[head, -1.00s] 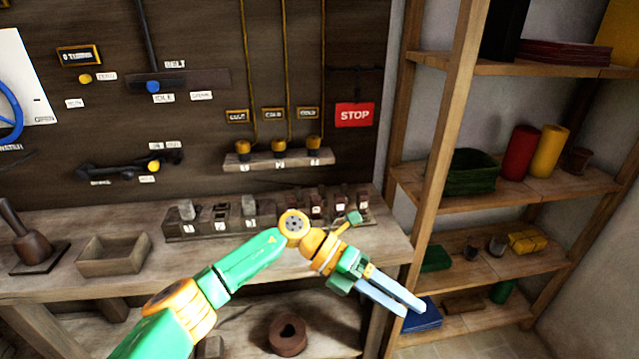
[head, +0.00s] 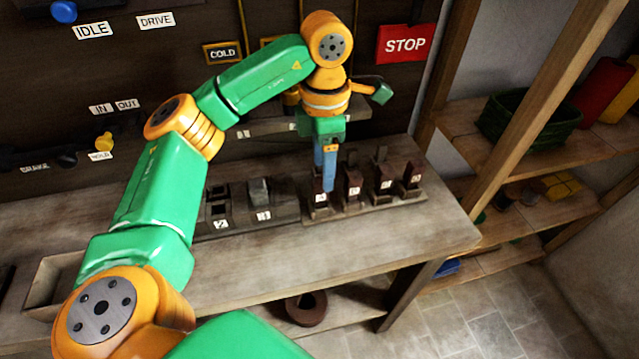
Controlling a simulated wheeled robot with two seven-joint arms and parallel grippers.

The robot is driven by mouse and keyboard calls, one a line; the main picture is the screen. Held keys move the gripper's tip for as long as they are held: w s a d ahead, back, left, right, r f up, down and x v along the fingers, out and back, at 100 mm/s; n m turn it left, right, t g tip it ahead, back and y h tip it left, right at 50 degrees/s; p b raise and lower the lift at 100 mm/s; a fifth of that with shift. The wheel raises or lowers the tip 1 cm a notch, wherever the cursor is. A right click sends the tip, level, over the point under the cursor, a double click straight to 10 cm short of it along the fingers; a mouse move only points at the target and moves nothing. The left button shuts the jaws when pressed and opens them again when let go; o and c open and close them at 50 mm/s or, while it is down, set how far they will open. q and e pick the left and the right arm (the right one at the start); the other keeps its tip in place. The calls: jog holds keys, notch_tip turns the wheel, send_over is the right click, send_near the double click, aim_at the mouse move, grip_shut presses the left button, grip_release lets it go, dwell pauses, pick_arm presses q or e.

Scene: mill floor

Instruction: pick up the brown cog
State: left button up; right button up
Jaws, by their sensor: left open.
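My left gripper (head: 327,180) points down over the rack (head: 362,212) on the bench, its blue fingers seen nearly edge-on and open. The fingertips are at the leftmost dark upright piece (head: 319,200) of the rack's right part; I cannot tell whether they touch it. Several brown and dark red pieces stand upright to its right, including one (head: 413,174) at the right end. A round brown piece with a hole (head: 306,308) lies on the shelf below the bench; I cannot make out teeth on it. My right gripper is not in view.
A wooden tray (head: 48,283) sits at the bench's left. The rack's left part holds a grey block (head: 259,190). A red STOP sign (head: 405,44) is on the wall panel behind. Shelves with a green basket (head: 530,122) stand at the right. The bench front is clear.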

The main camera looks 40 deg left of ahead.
aim_at(319, 182)
pick_arm(q)
jog(key=f, duration=0.2)
jog(key=s+f, duration=0.1)
jog(key=f, duration=0.1)
jog(key=shift+s+p, duration=0.1)
jog(key=shift+p, duration=0.3)
jog(key=shift+a+f, duration=0.1)
jog(key=shift+f, duration=0.2)
jog(key=shift+r, duration=0.1)
grip_shut()
